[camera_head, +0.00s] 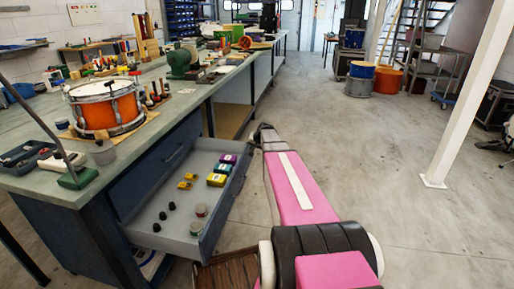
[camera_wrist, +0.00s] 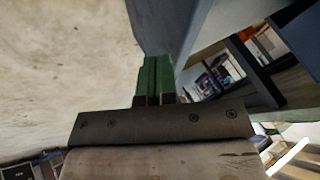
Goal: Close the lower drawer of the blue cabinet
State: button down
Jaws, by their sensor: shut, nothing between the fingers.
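The blue cabinet (camera_head: 150,176) stands under the bench at the left in the head view. Its lower drawer (camera_head: 180,236) is pulled out, below a closed upper drawer (camera_head: 166,160). The open drawer holds yellow, purple and green boxes, small dark items and jars. My gripper (camera_head: 264,130) is at the far end of the drawer's front, on its outer side; its fingertips are not clear there. In the wrist view my gripper's green fingers (camera_wrist: 154,60) are together and empty, close to a blue-grey panel (camera_wrist: 210,40). I cannot tell whether they touch it.
The bench top (camera_head: 150,85) carries an orange drum (camera_head: 107,110), mallets and tools. The concrete floor right of my arm is clear up to a white post (camera_head: 465,95). An orange tub (camera_head: 388,80) and drums stand further back.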

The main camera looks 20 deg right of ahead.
jog(key=shift+a, duration=0.15)
jog(key=w+a, duration=0.7)
jog(key=a, duration=0.5)
jog(key=w+a, duration=0.7)
jog(key=a, duration=0.5)
jog(key=shift+a, duration=0.15)
